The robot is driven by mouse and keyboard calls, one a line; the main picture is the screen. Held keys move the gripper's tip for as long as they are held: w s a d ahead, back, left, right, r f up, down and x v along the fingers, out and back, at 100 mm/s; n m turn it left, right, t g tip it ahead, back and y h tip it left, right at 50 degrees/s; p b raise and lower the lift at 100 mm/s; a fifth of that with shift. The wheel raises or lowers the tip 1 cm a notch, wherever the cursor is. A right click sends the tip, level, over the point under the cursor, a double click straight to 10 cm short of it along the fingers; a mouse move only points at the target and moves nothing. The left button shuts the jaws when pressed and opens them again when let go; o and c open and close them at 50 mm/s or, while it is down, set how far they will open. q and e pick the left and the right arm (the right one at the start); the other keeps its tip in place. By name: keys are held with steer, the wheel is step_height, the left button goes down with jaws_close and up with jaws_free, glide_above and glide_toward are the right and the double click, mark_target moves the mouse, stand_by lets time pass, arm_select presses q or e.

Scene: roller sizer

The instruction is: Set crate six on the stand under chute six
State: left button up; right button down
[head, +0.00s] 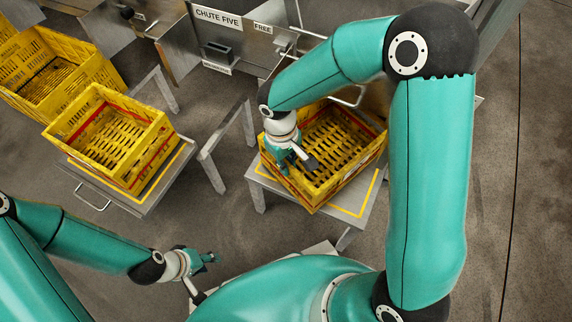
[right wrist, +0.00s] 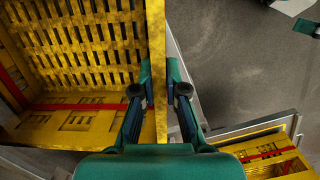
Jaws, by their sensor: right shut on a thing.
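A yellow slatted crate (head: 345,181) with a red band is on or just above a grey stand (head: 262,180) with a yellow outline, at the right. I cannot tell whether its base touches the stand. My right gripper (head: 298,160) is shut on the crate's left wall. In the right wrist view the fingers (right wrist: 160,95) lie on both sides of that wall, with the crate's slatted floor (right wrist: 80,45) to the left. No crate number is readable, and my right arm hides any sign behind this stand. My left gripper (head: 205,258) is low at the left, away from the crates.
A second yellow crate (head: 108,145) sits on a stand (head: 150,196) to the left, and another crate (head: 50,75) stands beyond it. A sign (head: 217,18) reads CHUTE FIVE, with FREE beside it. Bare floor (head: 220,205) lies between the two stands.

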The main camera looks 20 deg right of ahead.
steer(key=shift+r, duration=0.1)
steer(key=c, duration=1.2)
jaws_free()
step_height(320, 180, up, 12)
steer(key=w+p, duration=0.1)
steer(key=p, duration=0.3)
steer(key=shift+w+a, duration=0.15)
steer(key=shift+a, duration=0.2)
